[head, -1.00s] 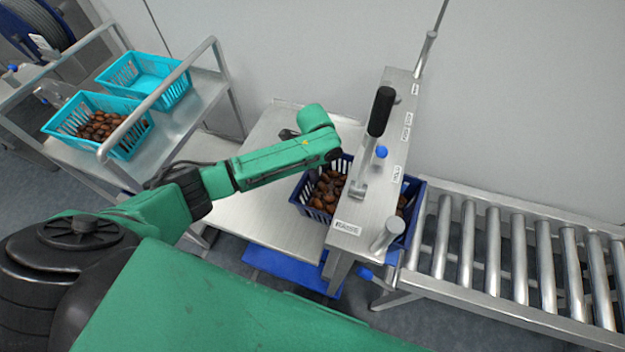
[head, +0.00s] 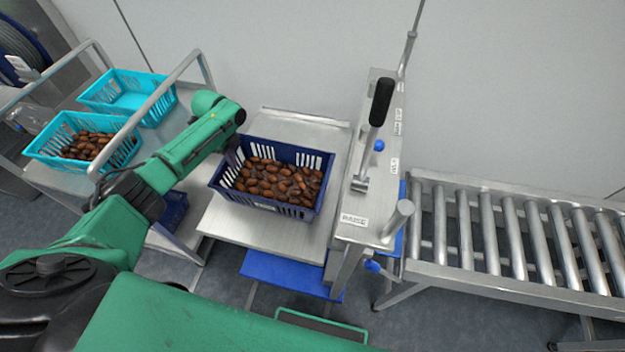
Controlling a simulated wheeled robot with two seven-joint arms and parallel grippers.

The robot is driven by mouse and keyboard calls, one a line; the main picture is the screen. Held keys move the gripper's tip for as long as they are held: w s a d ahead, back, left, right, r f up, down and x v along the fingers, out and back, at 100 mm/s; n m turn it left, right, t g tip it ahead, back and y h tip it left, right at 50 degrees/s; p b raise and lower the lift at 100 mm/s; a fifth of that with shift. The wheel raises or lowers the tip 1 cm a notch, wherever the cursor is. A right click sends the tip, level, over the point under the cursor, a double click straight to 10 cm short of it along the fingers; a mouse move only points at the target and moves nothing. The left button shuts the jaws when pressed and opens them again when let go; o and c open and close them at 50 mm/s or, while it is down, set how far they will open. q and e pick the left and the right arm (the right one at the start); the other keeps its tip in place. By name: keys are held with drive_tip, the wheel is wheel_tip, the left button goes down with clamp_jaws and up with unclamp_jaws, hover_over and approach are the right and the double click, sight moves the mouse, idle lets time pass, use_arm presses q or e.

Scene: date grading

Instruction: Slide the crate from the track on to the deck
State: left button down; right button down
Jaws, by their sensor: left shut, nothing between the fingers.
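The dark blue crate (head: 262,203), full of brown dates, sits on the steel deck (head: 222,222), left of the lever stand. It looks upright and wholly clear of the roller track (head: 480,275) on the right. My left gripper (head: 233,152) is at the crate's far left corner. Its fingers are shut with nothing between them; they are dark and partly hidden, so I cannot tell whether they touch the crate wall. My right gripper is not in view.
The steel stand (head: 382,180) with a black-handled lever (head: 381,102) and a RAISE label rises between deck and track. A trolley (head: 160,150) on the left carries a turquoise crate of dates (head: 75,166) and an empty turquoise crate (head: 125,110). The rollers are bare.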

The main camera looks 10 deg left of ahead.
use_arm(q)
drive_tip(key=shift+w, duration=0.1)
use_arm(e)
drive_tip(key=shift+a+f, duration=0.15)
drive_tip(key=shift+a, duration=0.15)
use_arm(q)
drive_tip(key=shift+a, duration=0.1)
